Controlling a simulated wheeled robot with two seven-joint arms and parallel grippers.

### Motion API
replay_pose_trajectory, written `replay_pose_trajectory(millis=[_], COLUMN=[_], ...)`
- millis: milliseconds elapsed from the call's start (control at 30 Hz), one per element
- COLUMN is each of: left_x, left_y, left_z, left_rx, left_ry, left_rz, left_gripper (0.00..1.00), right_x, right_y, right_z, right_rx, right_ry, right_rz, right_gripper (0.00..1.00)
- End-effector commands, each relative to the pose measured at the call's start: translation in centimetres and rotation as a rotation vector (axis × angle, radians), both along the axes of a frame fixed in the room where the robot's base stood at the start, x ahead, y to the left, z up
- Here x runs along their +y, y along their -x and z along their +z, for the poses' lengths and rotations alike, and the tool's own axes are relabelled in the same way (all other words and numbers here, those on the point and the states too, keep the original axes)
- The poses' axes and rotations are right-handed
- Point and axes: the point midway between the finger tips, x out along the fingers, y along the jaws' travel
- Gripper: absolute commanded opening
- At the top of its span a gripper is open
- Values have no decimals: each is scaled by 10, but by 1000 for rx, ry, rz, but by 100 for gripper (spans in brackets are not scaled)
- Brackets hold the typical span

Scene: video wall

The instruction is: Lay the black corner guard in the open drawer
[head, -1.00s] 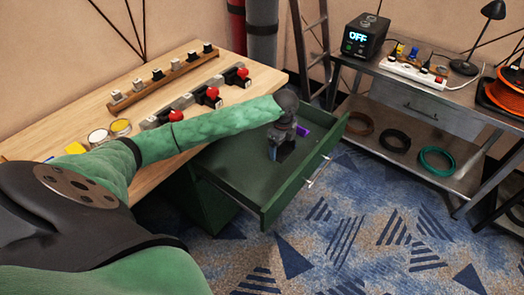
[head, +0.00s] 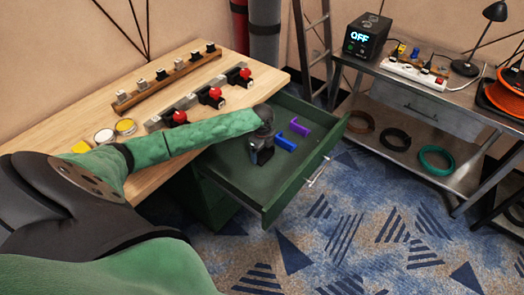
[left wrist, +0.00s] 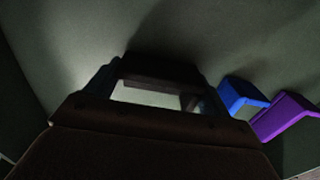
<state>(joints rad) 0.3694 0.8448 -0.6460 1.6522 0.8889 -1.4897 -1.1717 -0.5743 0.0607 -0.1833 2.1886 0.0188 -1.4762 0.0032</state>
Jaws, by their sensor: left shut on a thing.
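The open green drawer (head: 292,198) sticks out from under the wooden workbench. My left gripper (head: 262,155) is inside the drawer, low over its floor and pointing down. In the left wrist view its fingers (left wrist: 157,88) are shut on a dark piece, the black corner guard (left wrist: 158,70), close to the drawer floor. I cannot tell whether the guard touches the floor. In the head view the guard does not stand out from the dark gripper. My right gripper is in neither view.
A blue angled piece (head: 285,143) and a purple one (head: 299,127) lie in the drawer, right of my left gripper. The drawer floor toward the front is clear. The workbench (head: 75,128) holds red-topped switches and small round tins. A metal shelf table (head: 440,150) stands at right.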

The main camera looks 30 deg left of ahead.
Motion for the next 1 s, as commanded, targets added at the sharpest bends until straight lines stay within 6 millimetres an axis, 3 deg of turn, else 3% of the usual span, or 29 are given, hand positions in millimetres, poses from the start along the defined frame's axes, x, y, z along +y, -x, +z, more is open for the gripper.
replay_pose_trajectory(millis=[467,500,567,867,1000], left_x=[0,0,0,0,0], left_y=[0,0,0,0,-1], left_z=[-8,-8,-8,-5,8], left_rx=[0,0,0,0,-3], left_ry=[0,0,0,0,0], left_rz=[1,1,1,0,0], left_gripper=[59,87,99,100,100], right_x=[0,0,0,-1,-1], right_y=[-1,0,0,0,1], right_z=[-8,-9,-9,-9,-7], right_rx=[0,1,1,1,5], right_ry=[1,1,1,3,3], right_rz=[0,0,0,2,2], right_gripper=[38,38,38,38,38])
